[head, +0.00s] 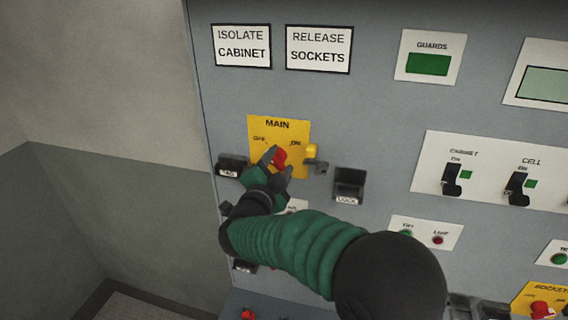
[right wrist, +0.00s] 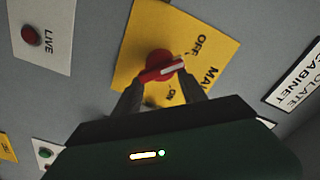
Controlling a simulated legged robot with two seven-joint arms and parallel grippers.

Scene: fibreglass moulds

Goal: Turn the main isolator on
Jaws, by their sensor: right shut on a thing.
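The main isolator is a red rotary handle (head: 279,157) on a yellow plate (head: 263,128) marked MAIN, OFF and ON. My right gripper (head: 279,163) is at the handle, with its fingers on either side of it. The right wrist view shows the red handle (right wrist: 160,67) with a pale stripe, between the two dark fingertips of my right gripper (right wrist: 166,85), shut on it. The exact position the handle points to is hard to tell. My left gripper is not in view.
A LOCK holder (head: 349,185) is right of the plate and a TAG holder (head: 232,166) left of it. CABINET and CELL switches (head: 486,177) are farther right. Signs (head: 319,48) hang above. My right forearm covers part of the lower panel.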

